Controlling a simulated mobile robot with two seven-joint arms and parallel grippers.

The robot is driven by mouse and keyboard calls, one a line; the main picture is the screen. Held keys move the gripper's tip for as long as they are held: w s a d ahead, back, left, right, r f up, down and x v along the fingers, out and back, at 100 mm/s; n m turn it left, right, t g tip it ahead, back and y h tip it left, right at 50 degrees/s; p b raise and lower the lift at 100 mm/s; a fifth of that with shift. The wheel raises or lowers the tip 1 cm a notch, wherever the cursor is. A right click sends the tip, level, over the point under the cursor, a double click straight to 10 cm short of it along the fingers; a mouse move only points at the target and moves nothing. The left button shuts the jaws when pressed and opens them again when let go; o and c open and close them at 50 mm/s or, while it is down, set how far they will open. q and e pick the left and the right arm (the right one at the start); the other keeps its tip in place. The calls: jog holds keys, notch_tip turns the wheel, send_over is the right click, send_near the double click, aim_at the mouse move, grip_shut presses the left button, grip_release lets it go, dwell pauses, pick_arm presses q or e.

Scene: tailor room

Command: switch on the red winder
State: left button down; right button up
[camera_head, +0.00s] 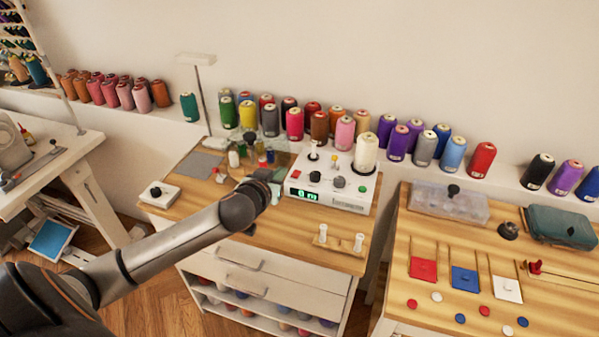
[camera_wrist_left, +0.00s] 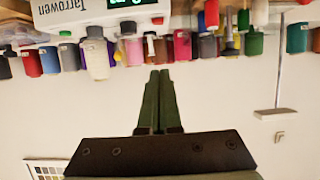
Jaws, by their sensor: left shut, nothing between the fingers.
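A white winding machine (camera_head: 325,185) with a green-lit display (camera_head: 305,195) stands on the middle wooden table. A red knob (camera_head: 296,174), a black knob (camera_head: 315,176) and a green knob (camera_head: 339,182) sit on its top, and a white cone of thread (camera_head: 366,152) stands on it. In the left wrist view the machine (camera_wrist_left: 75,12) appears upside down at the top. My left gripper (camera_head: 268,178) is just left of the machine; its fingers (camera_wrist_left: 160,75) are shut together and empty. I cannot tell which part is the red winder's switch. My right gripper is out of view.
Many colored thread cones (camera_head: 319,126) line the wall ledge. A small wooden stand (camera_head: 340,243) with two white pegs is in front of the machine. The right table (camera_head: 555,308) holds red, blue and white squares, loose discs and a clear box (camera_head: 450,205).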

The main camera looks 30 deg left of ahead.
pick_arm(q)
jog(key=shift+a, duration=0.1)
send_over(292, 183)
notch_tip(292, 183, down, 3)
jog(key=shift+w+f, duration=0.1)
jog(key=shift+f, duration=0.05)
notch_tip(292, 183, down, 3)
jog(key=shift+f, duration=0.65)
jog(key=shift+f+b, duration=0.55)
jog(key=shift+b, duration=0.15)
jog(key=shift+s, duration=0.2)
jog(key=shift+r+p, duration=0.7)
jog(key=shift+r, duration=0.2)
